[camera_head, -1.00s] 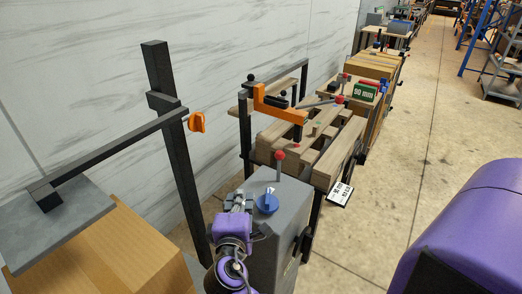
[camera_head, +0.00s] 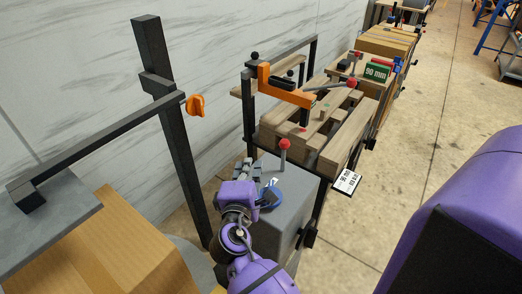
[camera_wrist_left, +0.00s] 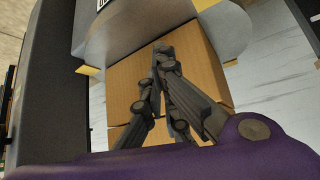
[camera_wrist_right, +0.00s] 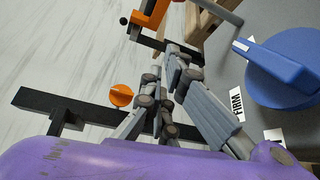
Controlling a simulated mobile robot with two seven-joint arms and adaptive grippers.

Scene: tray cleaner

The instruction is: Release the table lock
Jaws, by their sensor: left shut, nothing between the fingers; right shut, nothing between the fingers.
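No part is labelled as the table lock. An orange knob (camera_head: 195,105) sits on a dark post with a bar arm; it also shows in the right wrist view (camera_wrist_right: 121,95). A blue knob (camera_head: 271,194) and a red-ball lever (camera_head: 284,144) are on the grey cabinet. My right gripper (camera_head: 248,165) is shut and empty, over the cabinet's left side, beside the blue knob and apart from it. In its wrist view the fingers (camera_wrist_right: 170,60) lie left of the blue knob (camera_wrist_right: 285,72). My left gripper (camera_wrist_left: 162,52) is shut and empty, in front of a cardboard box.
A grey plate (camera_head: 50,222) on the bar arm hangs over a cardboard box (camera_head: 120,250) at left. Behind the cabinet stands a wooden bench (camera_head: 335,145) with an orange clamp (camera_head: 285,92) and a "90 mm" sign (camera_head: 377,71). Open floor (camera_head: 400,140) lies to the right.

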